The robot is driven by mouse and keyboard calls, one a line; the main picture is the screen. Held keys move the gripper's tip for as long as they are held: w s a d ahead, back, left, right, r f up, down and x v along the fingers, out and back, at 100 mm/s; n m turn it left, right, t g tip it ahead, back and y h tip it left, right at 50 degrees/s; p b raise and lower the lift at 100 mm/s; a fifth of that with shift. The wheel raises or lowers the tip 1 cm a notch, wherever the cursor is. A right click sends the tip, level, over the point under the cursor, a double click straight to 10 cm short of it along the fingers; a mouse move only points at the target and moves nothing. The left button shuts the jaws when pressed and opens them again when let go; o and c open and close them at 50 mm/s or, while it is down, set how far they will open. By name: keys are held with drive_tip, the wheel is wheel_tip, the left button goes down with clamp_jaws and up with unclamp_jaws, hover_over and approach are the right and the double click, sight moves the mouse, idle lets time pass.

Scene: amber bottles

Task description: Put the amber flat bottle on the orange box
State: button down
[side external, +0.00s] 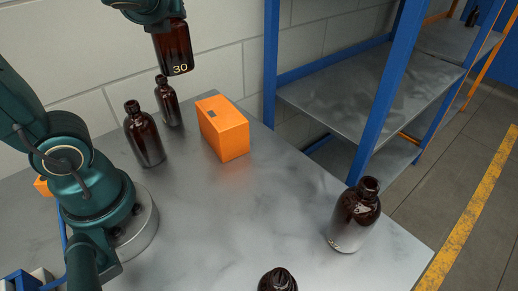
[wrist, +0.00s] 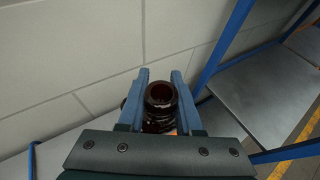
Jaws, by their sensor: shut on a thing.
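The amber flat bottle (side external: 174,52), marked "30", hangs upright in the air at the top of the side view. My gripper (side external: 155,18) is shut on its upper part. In the wrist view my gripper (wrist: 160,88) has a finger on each side of the bottle's open neck (wrist: 160,97). The orange box (side external: 222,128) stands on the grey table, below and to the right of the held bottle in the side view. In the wrist view the box is almost wholly hidden behind the bottle.
Two amber bottles (side external: 144,135) (side external: 168,101) stand left of the box. A larger round bottle (side external: 354,216) stands near the table's right edge, and another bottle (side external: 278,280) is at the front. A blue-framed metal shelf (side external: 345,92) rises behind. The table's middle (side external: 230,210) is clear.

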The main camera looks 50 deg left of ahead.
drive_tip(key=s+a+r+n+g+y, duration=0.1)
drive_tip(key=s+a+r+n+g, duration=0.1)
drive_tip(key=s+a, duration=0.1)
drive_tip(key=w+d+f, duration=0.7)
drive_tip(key=w+f, duration=0.1)
drive_tip(key=f, duration=0.3)
drive_tip(key=shift+w+d, duration=0.15)
drive_tip(key=shift+d, duration=0.2)
drive_tip(key=shift+f, duration=0.15)
drive_tip(key=c, duration=0.6)
unclamp_jaws()
drive_tip(key=shift+f, duration=0.1)
